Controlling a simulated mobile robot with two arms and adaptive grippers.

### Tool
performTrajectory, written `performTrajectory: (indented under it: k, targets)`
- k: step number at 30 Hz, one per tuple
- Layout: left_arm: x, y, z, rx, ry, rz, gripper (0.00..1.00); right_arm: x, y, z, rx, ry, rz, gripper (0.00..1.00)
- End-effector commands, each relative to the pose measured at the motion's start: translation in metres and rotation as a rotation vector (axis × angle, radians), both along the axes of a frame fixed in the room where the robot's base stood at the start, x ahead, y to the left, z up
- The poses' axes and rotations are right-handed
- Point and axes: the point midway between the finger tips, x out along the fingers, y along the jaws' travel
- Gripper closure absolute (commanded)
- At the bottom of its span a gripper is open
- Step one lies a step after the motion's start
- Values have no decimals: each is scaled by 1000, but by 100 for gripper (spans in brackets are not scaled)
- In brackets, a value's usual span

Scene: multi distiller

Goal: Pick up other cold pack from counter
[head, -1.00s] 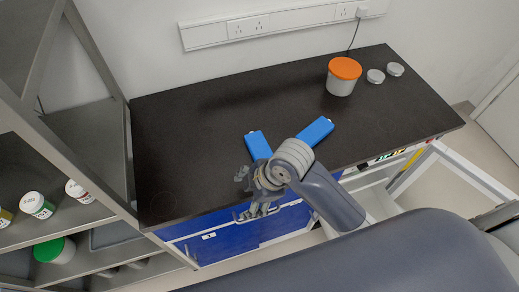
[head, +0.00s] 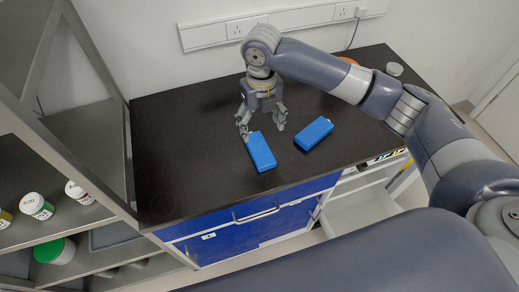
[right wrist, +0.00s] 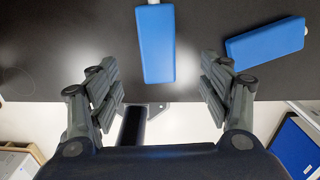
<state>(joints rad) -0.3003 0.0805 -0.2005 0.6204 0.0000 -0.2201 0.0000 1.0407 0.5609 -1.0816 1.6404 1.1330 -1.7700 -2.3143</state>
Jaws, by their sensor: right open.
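Two blue cold packs lie flat on the black counter (head: 180,185). The left cold pack (head: 261,152) is near the front middle of the counter, and the right cold pack (head: 314,134) lies a little apart from it. My right gripper (head: 263,127) is open and empty, just behind the near-left pack's far end. In the right wrist view the left pack (right wrist: 155,45) shows between and beyond the open fingers (right wrist: 163,95). The other pack (right wrist: 265,44) lies outside the fingers on the right. My left gripper is not in view.
A metal shelf (head: 75,125) with several jars stands on the left. My right arm largely hides the orange-lidded tub (head: 348,61) at the back right. A round lid (head: 394,69) lies nearby. The left part of the counter is clear.

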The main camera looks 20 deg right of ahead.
Motion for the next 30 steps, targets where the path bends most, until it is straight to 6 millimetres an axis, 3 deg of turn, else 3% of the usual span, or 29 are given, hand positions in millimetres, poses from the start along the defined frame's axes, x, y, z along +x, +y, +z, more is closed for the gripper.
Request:
performTrajectory:
  k: [6,14,21,30]
  targets:
    - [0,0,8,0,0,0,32,-1,1,-35,0,5,0,28]
    - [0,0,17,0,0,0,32,-1,2,-55,0,4,-1,28]
    - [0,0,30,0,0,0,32,1,4,-91,0,3,-1,28]
    - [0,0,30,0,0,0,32,2,4,-100,0,-1,0,28]
